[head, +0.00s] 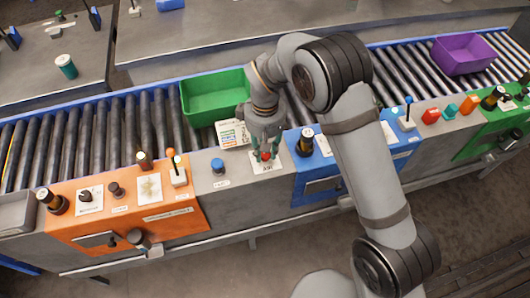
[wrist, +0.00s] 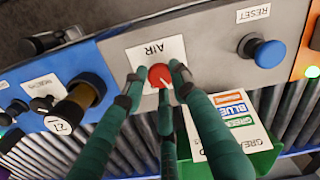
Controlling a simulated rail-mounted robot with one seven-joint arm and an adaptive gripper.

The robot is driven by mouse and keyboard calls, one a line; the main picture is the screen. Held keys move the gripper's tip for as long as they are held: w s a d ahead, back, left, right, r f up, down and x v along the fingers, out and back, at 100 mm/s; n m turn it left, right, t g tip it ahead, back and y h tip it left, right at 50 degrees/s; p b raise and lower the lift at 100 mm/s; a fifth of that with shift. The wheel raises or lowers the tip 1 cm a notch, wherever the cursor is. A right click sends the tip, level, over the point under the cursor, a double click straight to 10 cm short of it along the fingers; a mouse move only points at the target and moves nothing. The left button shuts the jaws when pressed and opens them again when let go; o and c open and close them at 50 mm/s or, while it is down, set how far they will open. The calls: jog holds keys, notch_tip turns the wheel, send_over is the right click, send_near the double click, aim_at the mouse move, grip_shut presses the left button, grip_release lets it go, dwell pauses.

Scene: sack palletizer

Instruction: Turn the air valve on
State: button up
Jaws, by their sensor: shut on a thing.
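The air valve is a red round knob (wrist: 158,74) on a white plate marked AIR (wrist: 152,50), on the grey panel. A small white mark shows on the knob in the wrist view; the valve's on or off state cannot be told. My gripper (wrist: 156,82) has its green fingers around the knob, shut on it, with a third finger below it in the picture. In the head view my gripper (head: 265,152) points down over the same red knob, mostly hidden by the fingers.
A blue RESET button (wrist: 269,53) sits beside the plate. A blue panel with a black and gold knob (wrist: 82,92) is on the other side. Behind are a card with coloured labels (head: 232,133), a green bin (head: 215,98) and the roller conveyor (head: 85,135).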

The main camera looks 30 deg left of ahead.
aim_at(265, 154)
jog(key=m+b, duration=0.2)
jog(key=m, duration=0.1)
jog(key=m+b, duration=0.1)
jog(key=m, duration=0.2)
jog(key=shift+f+m+b, duration=0.2)
jog(key=shift+m+b, duration=0.1)
jog(key=shift+b, duration=0.1)
jog(key=m+b, duration=0.2)
jog(key=m, duration=0.2)
jog(key=shift+s+r+m, duration=0.1)
jog(key=shift+m, duration=0.3)
jog(key=shift+b, duration=0.3)
jog(key=o, duration=1.1)
jog(key=shift+r, duration=0.1)
jog(key=shift+o, duration=0.3)
notch_tip(265, 154, up, 12)
notch_tip(265, 154, down, 12)
